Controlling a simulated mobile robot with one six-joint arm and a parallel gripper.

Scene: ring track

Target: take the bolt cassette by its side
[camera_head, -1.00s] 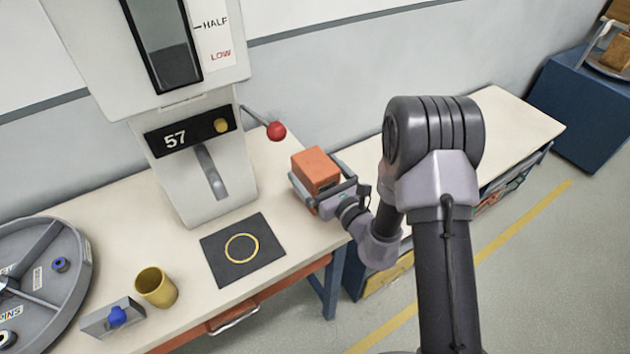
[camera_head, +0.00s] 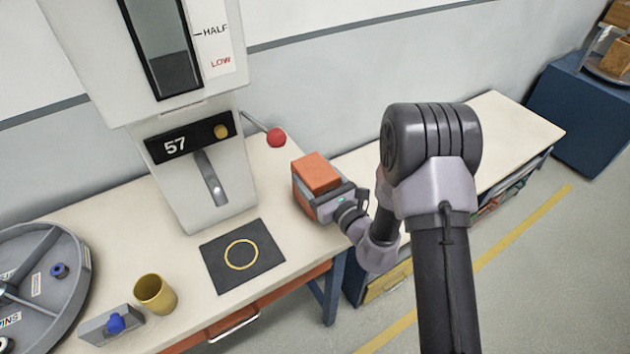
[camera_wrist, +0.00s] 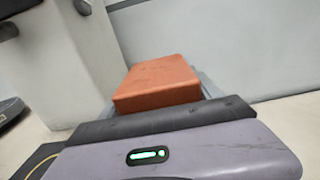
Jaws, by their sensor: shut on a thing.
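The orange bolt cassette (camera_head: 317,174) is at the right end of the near bench, beside the dispenser machine. Its orange top also shows in the wrist view (camera_wrist: 157,82), just beyond my gripper's body. My gripper (camera_head: 312,196) reaches it from the right and is shut on its sides. The far finger and the cassette's underside are mostly hidden, so I cannot tell whether it touches the bench.
The dispenser (camera_head: 190,165) with a red-knobbed lever (camera_head: 276,137) stands left of the cassette. A black mat with a yellow ring (camera_head: 242,256), a yellow cup (camera_head: 155,293) and a round grey tray (camera_head: 84,262) lie further left. A lower bench (camera_head: 510,118) extends right.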

